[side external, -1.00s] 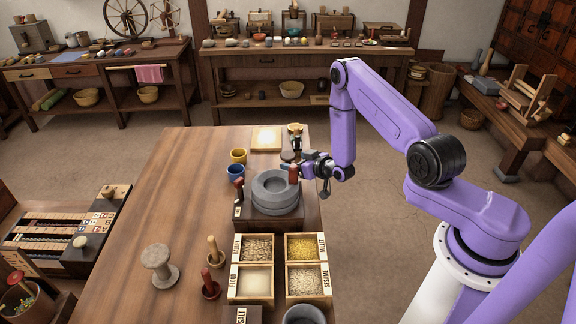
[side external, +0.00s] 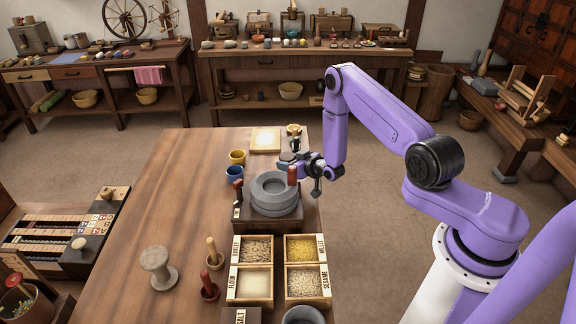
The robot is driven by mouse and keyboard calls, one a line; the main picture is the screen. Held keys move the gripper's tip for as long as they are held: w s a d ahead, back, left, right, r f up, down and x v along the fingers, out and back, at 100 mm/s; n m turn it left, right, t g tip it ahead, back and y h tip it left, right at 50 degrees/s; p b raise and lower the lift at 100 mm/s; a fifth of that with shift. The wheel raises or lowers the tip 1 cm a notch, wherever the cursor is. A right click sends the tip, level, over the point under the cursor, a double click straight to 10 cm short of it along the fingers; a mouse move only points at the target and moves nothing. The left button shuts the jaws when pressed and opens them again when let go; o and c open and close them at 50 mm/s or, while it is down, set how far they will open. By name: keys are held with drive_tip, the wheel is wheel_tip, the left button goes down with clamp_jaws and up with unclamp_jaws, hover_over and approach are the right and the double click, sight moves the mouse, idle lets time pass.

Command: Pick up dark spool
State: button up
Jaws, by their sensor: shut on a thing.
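My gripper (side external: 297,160) is at the far right part of the table, just behind the grey quern stones (side external: 275,193). It is shut on a small dark, squat thing (side external: 286,157), which appears to be the dark spool. The fingers partly hide it, and its shape is too small to make out well. I cannot tell how far it is above the table. Another small dark upright thing (side external: 296,144) stands just behind the gripper.
The quern's red handle (side external: 292,175) stands up close in front of my gripper. Yellow (side external: 237,157) and blue (side external: 234,173) cups stand to the left. A pale board (side external: 265,140) lies behind. Grain boxes (side external: 305,248) are in front. The table's left half is mostly clear.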

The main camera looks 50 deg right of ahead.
drive_tip(key=shift+r, duration=0.15)
drive_tip(key=shift+r, duration=0.55)
drive_tip(key=s+a+r, duration=0.2)
drive_tip(key=s+r, duration=0.9)
drive_tip(key=s, duration=0.2)
drive_tip(key=shift+s+a+r, duration=0.3)
